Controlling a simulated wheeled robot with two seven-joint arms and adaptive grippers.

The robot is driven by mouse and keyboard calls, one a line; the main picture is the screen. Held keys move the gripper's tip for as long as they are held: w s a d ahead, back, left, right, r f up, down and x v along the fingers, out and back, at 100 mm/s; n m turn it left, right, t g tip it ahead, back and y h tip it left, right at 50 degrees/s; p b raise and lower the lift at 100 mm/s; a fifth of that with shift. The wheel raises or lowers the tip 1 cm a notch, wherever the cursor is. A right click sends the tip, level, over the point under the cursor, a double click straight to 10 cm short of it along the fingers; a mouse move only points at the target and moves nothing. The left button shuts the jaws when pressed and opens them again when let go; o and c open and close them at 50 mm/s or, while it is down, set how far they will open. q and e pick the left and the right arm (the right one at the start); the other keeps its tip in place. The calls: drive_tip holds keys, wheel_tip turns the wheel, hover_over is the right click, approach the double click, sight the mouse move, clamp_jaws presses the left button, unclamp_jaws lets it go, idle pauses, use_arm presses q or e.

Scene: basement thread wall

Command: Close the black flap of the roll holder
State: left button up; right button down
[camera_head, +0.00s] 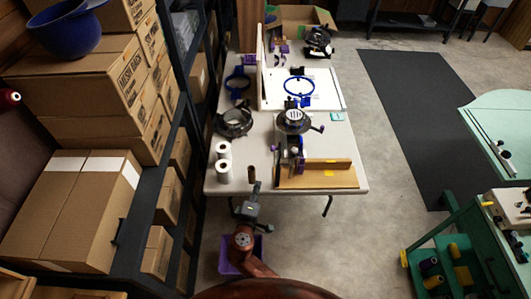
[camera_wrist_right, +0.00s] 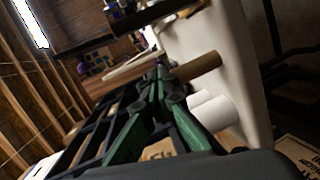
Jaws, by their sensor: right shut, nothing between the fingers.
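I cannot clearly pick out the roll holder or its black flap. Two white rolls (camera_head: 223,170) stand at the table's left front edge, and they show in the right wrist view (camera_wrist_right: 215,112). A small brown cylinder (camera_wrist_right: 200,66) shows beyond my fingers in the wrist view. My right gripper (camera_head: 254,187) is at the table's front edge, to the right of the white rolls, shut and empty. Its green fingers meet in the wrist view (camera_wrist_right: 160,78). My left gripper is not in view.
The white table (camera_head: 215,187) carries black round fixtures (camera_head: 234,122), a wooden board (camera_head: 317,178) and a white board with a blue hoop (camera_head: 299,87). Shelves with cartons (camera_head: 75,205) stand close on the left. Open floor (camera_head: 385,215) lies to the right.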

wheel_tip(320, 180, up, 11)
drive_tip(key=s+a+t, duration=0.1)
drive_tip(key=a+t, duration=0.1)
drive_tip(key=a, duration=0.1)
drive_tip(key=w+d, duration=0.6)
drive_tip(key=w, duration=0.3)
drive_tip(key=shift+w+f+h, duration=0.3)
drive_tip(key=shift+h, duration=0.1)
drive_tip(key=shift+d+m, duration=0.25)
drive_tip(key=shift+m, duration=0.05)
